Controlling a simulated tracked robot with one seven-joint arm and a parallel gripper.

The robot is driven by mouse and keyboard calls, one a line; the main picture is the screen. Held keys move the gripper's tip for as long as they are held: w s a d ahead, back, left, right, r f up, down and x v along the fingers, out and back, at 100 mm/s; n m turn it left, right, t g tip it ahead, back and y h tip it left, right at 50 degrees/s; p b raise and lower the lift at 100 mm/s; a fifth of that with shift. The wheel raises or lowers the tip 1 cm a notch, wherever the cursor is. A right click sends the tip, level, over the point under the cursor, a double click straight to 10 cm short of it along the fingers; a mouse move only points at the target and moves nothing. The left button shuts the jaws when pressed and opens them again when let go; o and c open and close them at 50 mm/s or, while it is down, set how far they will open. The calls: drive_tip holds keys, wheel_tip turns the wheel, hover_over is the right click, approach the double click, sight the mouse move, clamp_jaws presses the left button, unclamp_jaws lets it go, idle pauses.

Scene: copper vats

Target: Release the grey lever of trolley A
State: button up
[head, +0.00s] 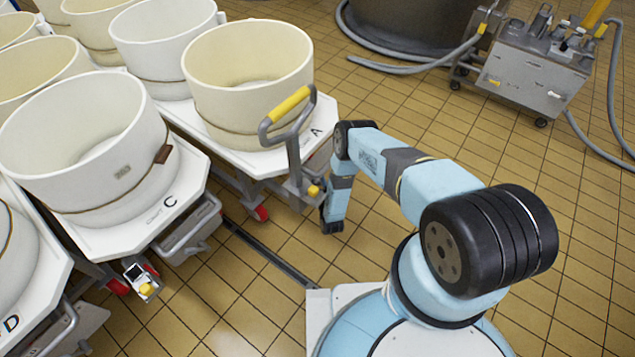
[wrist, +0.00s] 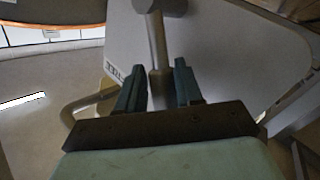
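Trolley A (head: 325,103) is a white-topped trolley, marked with an A, bearing a cream vat (head: 248,85). Its grey push handle with a yellow grip (head: 289,104) rises at the near right corner. My gripper (head: 332,222) points down low beside that corner, just above the floor. In the wrist view a grey lever (wrist: 158,45) with a thick end runs between the two dark fingers of my gripper (wrist: 160,85). The fingers stand apart on either side of it. I cannot tell whether they touch it. In the head view I cannot make out the lever.
Trolley C (head: 185,185) stands to the left, with trolley D (head: 25,285) nearer. A floor drain (head: 270,257) runs between trolley C and my base. A grey wheeled machine (head: 535,75) with hoses is at the back right. The tiled floor on the right is clear.

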drive_tip(key=shift+a, duration=0.25)
drive_tip(key=shift+c, duration=0.7)
drive_tip(key=shift+s+a, duration=0.1)
drive_tip(key=shift+a, duration=0.05)
clamp_jaws()
